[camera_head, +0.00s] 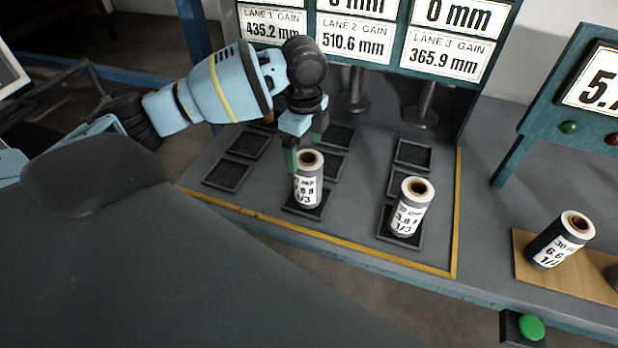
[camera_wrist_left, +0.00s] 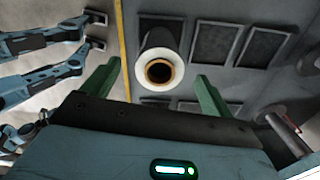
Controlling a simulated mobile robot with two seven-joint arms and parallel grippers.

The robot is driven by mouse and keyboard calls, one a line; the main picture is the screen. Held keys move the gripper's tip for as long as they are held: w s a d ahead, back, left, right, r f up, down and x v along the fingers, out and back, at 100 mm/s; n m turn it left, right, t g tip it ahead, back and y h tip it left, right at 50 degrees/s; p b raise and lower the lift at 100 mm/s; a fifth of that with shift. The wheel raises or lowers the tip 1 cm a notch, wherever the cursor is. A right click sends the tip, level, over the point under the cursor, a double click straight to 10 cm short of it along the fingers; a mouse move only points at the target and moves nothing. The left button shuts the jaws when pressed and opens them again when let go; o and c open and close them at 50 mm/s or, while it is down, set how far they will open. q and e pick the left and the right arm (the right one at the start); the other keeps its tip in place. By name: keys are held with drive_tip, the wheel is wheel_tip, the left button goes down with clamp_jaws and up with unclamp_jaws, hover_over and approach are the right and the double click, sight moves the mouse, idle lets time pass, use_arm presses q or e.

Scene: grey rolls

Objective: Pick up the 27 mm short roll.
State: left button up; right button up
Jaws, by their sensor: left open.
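A dark grey roll (camera_head: 308,183) with a white label and a brown core stands on a black square pad at the left of the bench front. Its label is partly legible, and I cannot read its size for certain. My left gripper (camera_head: 305,148) is open just above this roll, pointing down. In the left wrist view the roll's top (camera_wrist_left: 160,70) shows between and beyond the two green fingers (camera_wrist_left: 157,72), and they do not grip it. A similar roll (camera_head: 411,207) stands on a pad to the right. My right gripper is not in view.
A third roll (camera_head: 560,239) stands on a wooden board (camera_head: 531,266) at the right, with part of another dark object at the picture edge. Several empty black pads (camera_head: 413,153) lie behind. Display panels (camera_head: 353,40) rise at the back. A green button (camera_head: 531,327) is at the front right.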

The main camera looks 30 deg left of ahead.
sight(308, 168)
use_arm(q)
drive_tip(key=shift+f, duration=0.65)
drive_tip(key=shift+w+f, duration=0.2)
drive_tip(key=shift+f, duration=0.05)
drive_tip(key=f, duration=0.3)
drive_tip(key=shift+s+d+f, duration=0.1)
drive_tip(key=shift+d+f, duration=0.3)
drive_tip(key=shift+f, duration=0.6)
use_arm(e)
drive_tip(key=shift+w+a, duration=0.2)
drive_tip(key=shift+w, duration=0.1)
use_arm(q)
drive_tip(key=shift+c, duration=0.5)
drive_tip(key=c, duration=1.1)
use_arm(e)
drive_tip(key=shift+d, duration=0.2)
use_arm(q)
drive_tip(key=shift+r, duration=0.15)
